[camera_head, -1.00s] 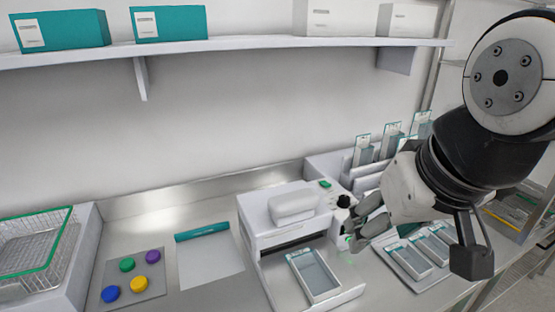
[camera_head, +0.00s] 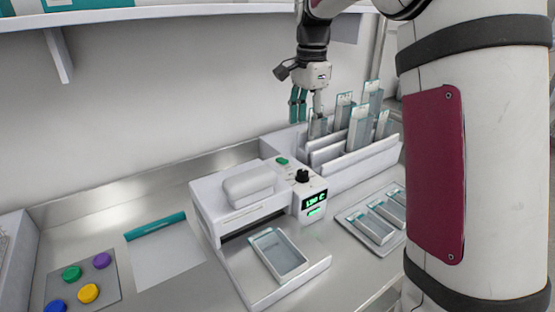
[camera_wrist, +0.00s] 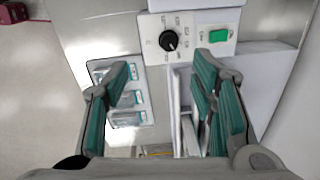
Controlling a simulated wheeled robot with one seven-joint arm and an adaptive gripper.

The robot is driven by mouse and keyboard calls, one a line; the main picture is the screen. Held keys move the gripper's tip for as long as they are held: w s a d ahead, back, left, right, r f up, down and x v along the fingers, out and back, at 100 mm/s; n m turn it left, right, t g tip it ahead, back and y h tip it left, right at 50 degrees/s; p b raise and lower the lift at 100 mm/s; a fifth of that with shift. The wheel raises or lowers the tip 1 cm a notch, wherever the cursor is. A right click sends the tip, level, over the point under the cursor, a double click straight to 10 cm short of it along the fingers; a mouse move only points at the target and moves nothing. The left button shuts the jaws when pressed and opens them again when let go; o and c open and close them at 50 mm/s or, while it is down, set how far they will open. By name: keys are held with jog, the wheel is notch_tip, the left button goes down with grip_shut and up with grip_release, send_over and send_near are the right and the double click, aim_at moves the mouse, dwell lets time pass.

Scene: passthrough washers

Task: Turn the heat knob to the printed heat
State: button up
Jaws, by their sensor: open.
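The heat knob (camera_head: 302,176) is a black dial on the white panel of a sealer-like machine (camera_head: 250,215). In the wrist view the knob (camera_wrist: 168,41) has printed marks around it, too small to read, with a green switch (camera_wrist: 218,36) beside it. A small display (camera_head: 314,201) with lit green characters is on the machine's front; I cannot read it surely. My gripper (camera_head: 302,112) is open and empty, pointing down above the rack behind the machine, apart from the knob. Its teal-padded fingers also show in the wrist view (camera_wrist: 160,105).
A white rack (camera_head: 345,155) holds several upright pouches right of the machine. A tray with pouches (camera_head: 375,222) lies in front of it. One tray (camera_head: 279,255) sits on the machine's front shelf. Coloured discs (camera_head: 84,282) and a sheet (camera_head: 165,252) lie left.

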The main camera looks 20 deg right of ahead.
aim_at(303, 172)
jog(key=shift+m+g, duration=0.3)
jog(key=shift+m, duration=0.6)
jog(key=w+f, duration=0.1)
jog(key=f, duration=0.4)
jog(key=w+d+f+p, duration=0.1)
jog(key=f, duration=0.5)
jog(key=w+f+p, duration=0.1)
jog(key=f, duration=0.4)
jog(key=shift+d+f, duration=0.3)
jog(key=c, duration=1.2)
jog(key=shift+o, duration=0.2)
